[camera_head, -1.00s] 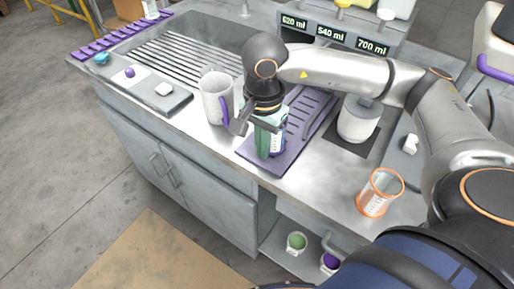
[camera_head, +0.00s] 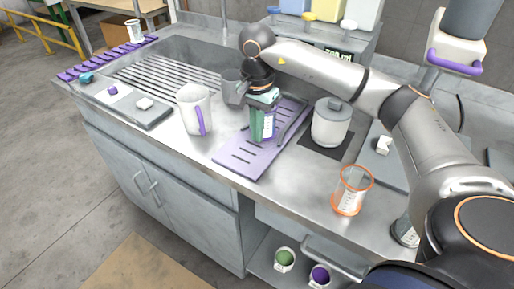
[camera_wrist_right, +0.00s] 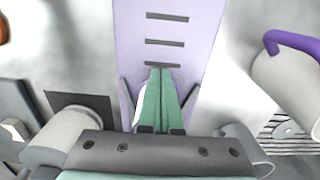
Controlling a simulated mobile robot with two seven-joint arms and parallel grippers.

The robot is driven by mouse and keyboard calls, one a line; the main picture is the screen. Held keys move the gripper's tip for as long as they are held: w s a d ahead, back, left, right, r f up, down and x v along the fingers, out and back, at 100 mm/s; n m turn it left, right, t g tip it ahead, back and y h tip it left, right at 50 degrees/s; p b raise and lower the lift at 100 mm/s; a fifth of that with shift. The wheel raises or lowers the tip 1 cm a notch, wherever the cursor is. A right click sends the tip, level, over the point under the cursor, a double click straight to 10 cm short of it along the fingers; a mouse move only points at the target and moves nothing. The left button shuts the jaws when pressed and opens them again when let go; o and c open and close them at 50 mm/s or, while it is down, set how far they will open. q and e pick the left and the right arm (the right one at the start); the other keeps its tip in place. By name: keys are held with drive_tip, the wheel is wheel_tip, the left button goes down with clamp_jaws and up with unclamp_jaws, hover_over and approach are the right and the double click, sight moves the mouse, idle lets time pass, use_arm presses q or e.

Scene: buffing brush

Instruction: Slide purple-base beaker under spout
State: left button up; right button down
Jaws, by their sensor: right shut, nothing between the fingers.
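The beaker with purple markings (camera_head: 269,124) stands on the lilac slotted tray (camera_head: 241,161), well back from its front end. It is mostly hidden by my right gripper (camera_head: 258,138); its base is hard to make out. The gripper's green fingers point down, shut together and empty, close beside the beaker. In the right wrist view the fingertips (camera_wrist_right: 160,72) meet over the tray (camera_wrist_right: 168,28), and a pale sliver of the beaker (camera_wrist_right: 139,104) shows at their left. Whether they touch it I cannot tell. No spout is clearly visible. My left gripper is out of view.
A white jug (camera_head: 193,112) with a purple handle stands left of the tray. A grey-white canister (camera_head: 331,125) stands to its right. An orange-rimmed beaker (camera_head: 352,190) is nearer the counter's front right. Green and purple cups sit on the lower shelf. The tray's front part is clear.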

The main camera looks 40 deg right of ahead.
drive_tip(key=w+d, duration=0.1)
drive_tip(key=d, duration=0.1)
drive_tip(key=w+d+p, duration=0.1)
drive_tip(key=d, duration=0.2)
drive_tip(key=w+d, duration=0.1)
drive_tip(key=d, duration=0.2)
drive_tip(key=shift+w+d+r, duration=0.1)
drive_tip(key=shift+w+d, duration=0.1)
drive_tip(key=shift+w, duration=0.1)
drive_tip(key=shift+d+p, duration=0.25)
drive_tip(key=shift+p, duration=0.05)
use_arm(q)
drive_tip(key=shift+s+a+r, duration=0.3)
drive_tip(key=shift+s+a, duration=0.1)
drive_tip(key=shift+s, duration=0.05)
use_arm(e)
drive_tip(key=shift+w, duration=0.1)
